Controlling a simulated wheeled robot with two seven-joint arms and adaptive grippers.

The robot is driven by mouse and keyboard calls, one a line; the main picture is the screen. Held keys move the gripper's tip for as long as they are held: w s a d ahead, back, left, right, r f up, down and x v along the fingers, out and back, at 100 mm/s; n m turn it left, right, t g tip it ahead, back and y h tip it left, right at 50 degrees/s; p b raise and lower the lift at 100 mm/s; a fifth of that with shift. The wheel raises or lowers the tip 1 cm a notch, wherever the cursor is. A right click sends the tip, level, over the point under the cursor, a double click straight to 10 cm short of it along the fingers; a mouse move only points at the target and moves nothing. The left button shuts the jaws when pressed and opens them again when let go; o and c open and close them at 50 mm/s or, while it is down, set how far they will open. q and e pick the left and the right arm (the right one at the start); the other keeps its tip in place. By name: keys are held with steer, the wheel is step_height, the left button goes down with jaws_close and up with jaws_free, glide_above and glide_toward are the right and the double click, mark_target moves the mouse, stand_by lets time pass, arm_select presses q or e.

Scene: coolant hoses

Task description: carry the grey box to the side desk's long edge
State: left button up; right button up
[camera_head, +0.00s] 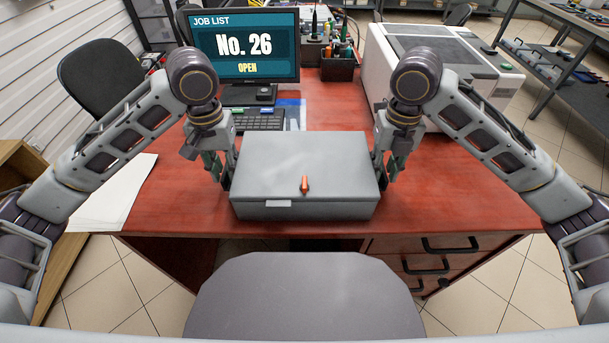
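I cannot tell which desk is the side desk.
A monitor (243,46) reading "No. 26 OPEN" and a keyboard (258,119) stand behind the box. A white machine (440,65) is at the back right. White paper (113,195) lies at left. A grey chair (303,298) stands in front of the desk.

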arm_select(q)
steer(key=shift+d, duration=0.3)
arm_select(e)
steer(key=shift+a, duration=0.3)
arm_select(q)
steer(key=shift+r, duration=0.1)
steer(key=shift+r, duration=2.8)
steer(key=shift+a+r, duration=0.15)
steer(key=shift+r, duration=0.85)
arm_select(e)
steer(key=shift+d, duration=0.1)
steer(key=shift+r, duration=0.1)
step_height(320, 180, up, 12)
